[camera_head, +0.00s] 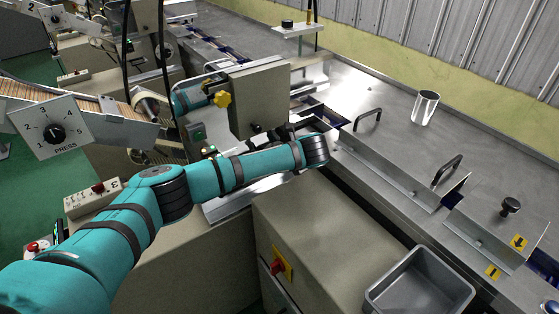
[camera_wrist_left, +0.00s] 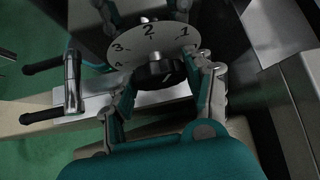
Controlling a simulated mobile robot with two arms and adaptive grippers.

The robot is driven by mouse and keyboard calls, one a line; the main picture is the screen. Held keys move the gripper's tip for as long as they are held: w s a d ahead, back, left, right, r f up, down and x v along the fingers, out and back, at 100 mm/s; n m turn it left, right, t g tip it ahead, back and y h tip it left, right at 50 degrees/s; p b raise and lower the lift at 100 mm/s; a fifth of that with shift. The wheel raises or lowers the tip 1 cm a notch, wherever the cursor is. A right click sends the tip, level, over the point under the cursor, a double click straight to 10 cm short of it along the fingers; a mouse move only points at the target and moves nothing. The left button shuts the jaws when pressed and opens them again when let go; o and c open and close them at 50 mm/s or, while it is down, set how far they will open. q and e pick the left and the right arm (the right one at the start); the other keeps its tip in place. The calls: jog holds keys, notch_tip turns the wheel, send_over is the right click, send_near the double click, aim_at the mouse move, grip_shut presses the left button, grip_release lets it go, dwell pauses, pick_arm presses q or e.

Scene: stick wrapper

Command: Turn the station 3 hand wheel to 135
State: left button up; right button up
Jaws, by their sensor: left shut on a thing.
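My left gripper (camera_wrist_left: 163,92) is shut on a black hand wheel (camera_wrist_left: 158,74) in the left wrist view, with a finger on each side of it. Behind the wheel is a round pale dial (camera_wrist_left: 140,45) with the numbers 1, 2, 3 and 4 showing; 2 is near the top. The exact setting cannot be read. In the head view my left arm reaches in to the grey machine box (camera_head: 262,98), and the gripper (camera_head: 284,133) is small and dark beside the box's lower edge. The wheel cannot be made out there. My right gripper is out of view.
A PRESS dial (camera_head: 57,134) stands at left. A grey bin (camera_head: 418,284) and a cabinet with a red switch (camera_head: 278,266) are in front. A metal cup (camera_head: 425,107) stands on the table at right.

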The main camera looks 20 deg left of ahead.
pick_arm(q)
jog(key=shift+c, duration=0.4)
jog(key=shift+s+a+f+n+t+h+b, duration=0.15)
jog(key=shift+n+t+h+b, duration=0.7)
jog(key=shift+t, duration=0.6)
jog(key=shift+s+a+f+n+t+h+b, duration=0.15)
jog(key=shift+n+t+h+b, duration=0.45)
jog(key=shift+n+t, duration=0.7)
jog(key=shift+s+a+f+n+t+h+b, duration=0.15)
jog(key=shift+n+t+h+b, duration=0.55)
jog(key=shift+t, duration=0.85)
jog(key=shift+d, duration=0.1)
